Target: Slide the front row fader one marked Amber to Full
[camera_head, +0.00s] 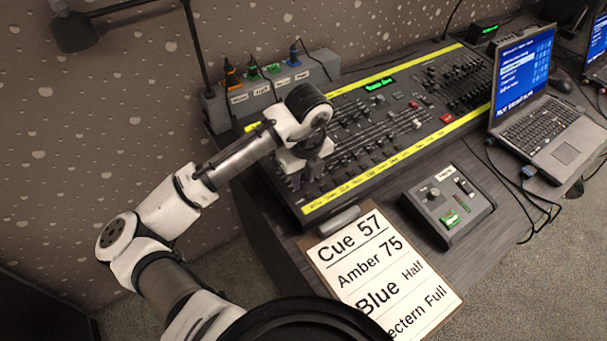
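The lighting console (478,108) lies on the desk with rows of small faders. A yellow label strip (395,160) runs along its front edge. Its lettering is too small for me to pick out Amber, so I cannot tell which fader is marked so. My gripper (303,178) points down over the front left end of the console, at the front row. My wrist and hand cover the faders there. I cannot make out the fingertips, or whether they touch a fader.
A clipboard card (385,275) reads "Cue 57", "Amber 75", "Blue Half" and a partly hidden "Full" line. A small grey control box (447,205) stands before the console. A laptop (540,110) is at right. A plug box (250,97) with coloured plugs stands behind the console.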

